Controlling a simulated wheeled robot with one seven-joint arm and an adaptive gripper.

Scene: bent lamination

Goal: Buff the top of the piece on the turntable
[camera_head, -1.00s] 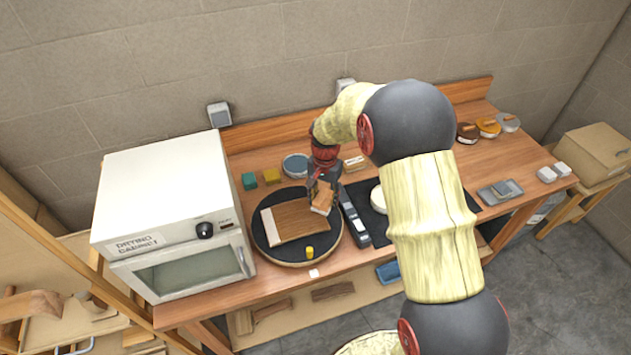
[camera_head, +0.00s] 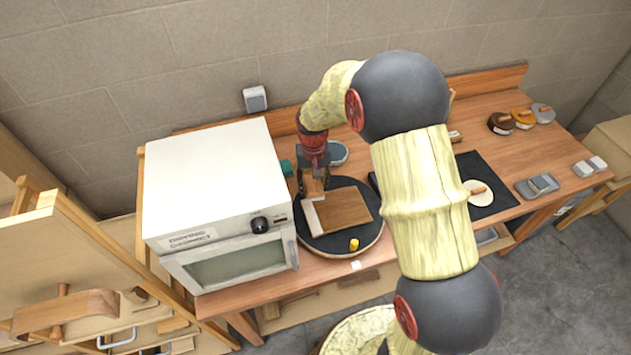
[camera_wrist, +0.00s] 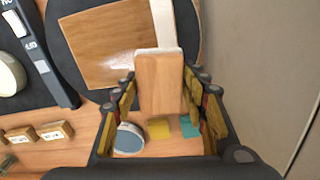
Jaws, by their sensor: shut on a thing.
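The piece is a brown wooden panel (camera_head: 348,208) with a pale strip at its left end, lying on the round black turntable (camera_head: 318,244). In the wrist view the panel (camera_wrist: 105,45) and its pale strip (camera_wrist: 163,22) show at the top. My gripper (camera_head: 314,172) is shut on a wooden block (camera_wrist: 160,85) with a whitish layer at its far end. The block (camera_head: 314,188) is at the back-left of the panel, near the pale strip's back end. I cannot tell whether it touches the panel. The block hides a little of the turntable.
The white drying cabinet (camera_head: 215,185) stands close at the left. A yellow cylinder (camera_head: 354,244) is at the turntable's front. A round tin (camera_wrist: 129,138), a yellow block (camera_wrist: 158,129) and a teal block (camera_wrist: 189,126) lie behind. A black mat (camera_head: 497,180) is at the right.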

